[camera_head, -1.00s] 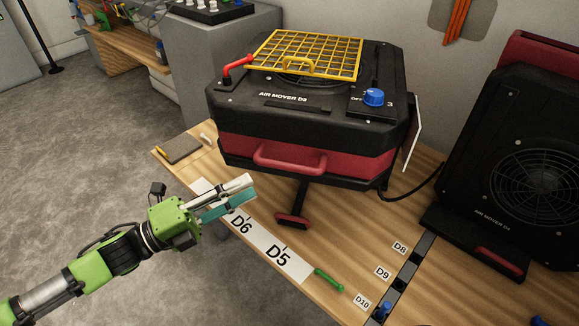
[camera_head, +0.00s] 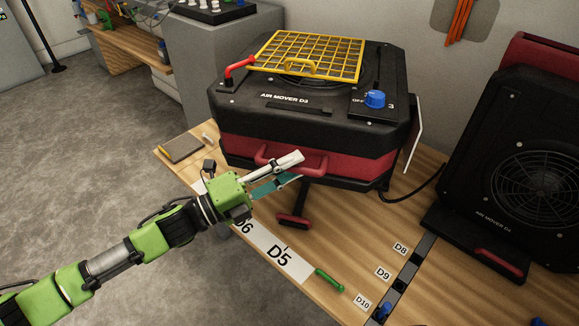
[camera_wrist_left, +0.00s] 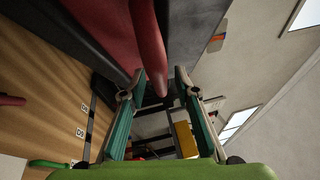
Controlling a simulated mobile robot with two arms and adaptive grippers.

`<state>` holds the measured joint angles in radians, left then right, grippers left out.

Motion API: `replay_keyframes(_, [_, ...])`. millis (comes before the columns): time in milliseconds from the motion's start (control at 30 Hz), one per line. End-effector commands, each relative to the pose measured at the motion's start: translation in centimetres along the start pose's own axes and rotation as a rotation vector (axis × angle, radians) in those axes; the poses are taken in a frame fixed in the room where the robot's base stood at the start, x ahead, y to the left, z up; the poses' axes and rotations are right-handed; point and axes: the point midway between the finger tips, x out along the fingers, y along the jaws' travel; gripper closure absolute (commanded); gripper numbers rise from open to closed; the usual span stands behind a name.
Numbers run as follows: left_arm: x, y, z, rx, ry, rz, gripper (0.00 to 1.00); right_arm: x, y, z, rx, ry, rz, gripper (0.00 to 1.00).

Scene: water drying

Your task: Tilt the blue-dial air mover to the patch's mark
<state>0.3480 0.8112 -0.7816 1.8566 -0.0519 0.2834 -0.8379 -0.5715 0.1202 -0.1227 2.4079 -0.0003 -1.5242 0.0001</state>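The air mover D3 (camera_head: 300,110), black and dark red with a blue dial (camera_head: 375,99), stands on the bench, with a red handle (camera_head: 262,157) across its front. A black foot with a red edge (camera_head: 293,221) extends below it. A white strip (camera_head: 297,268) on the bench reads D5 and D6, the D6 partly covered by my left gripper. My left gripper (camera_head: 299,169) is open at the handle. In the left wrist view the red handle (camera_wrist_left: 148,40) runs down between the parted fingertips (camera_wrist_left: 159,85); contact cannot be told. My right gripper is out of view.
A yellow grille (camera_head: 312,52) lies on top of the mover, beside a red lever (camera_head: 236,66). A second air mover (camera_head: 500,150) stands at right. A green-handled tool (camera_head: 329,281) lies near the front edge, and a brown pad (camera_head: 181,149) at left.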

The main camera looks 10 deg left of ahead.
Motion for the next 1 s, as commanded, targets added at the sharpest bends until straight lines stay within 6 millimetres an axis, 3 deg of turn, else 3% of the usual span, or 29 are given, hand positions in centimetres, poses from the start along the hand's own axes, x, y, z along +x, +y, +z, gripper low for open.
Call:
replay_keyframes(100, [0.0,0.0,0.0,0.0,0.0,0.0,0.74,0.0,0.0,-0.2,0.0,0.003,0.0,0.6])
replay_keyframes(200, [0.0,0.0,0.0,0.0,0.0,0.0,1.0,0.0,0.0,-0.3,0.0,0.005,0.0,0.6])
replay_keyframes(600, [-0.1,0.5,-0.1,-0.001,0.0,0.001,1.0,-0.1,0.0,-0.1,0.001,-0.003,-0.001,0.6])
replay_keyframes(733, [-0.2,1.3,-0.2,-0.003,0.001,0.001,1.0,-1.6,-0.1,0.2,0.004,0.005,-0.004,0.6])
replay_keyframes(1000, [-0.5,3.6,-0.4,-0.002,0.0,0.003,1.0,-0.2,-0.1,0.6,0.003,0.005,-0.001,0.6])
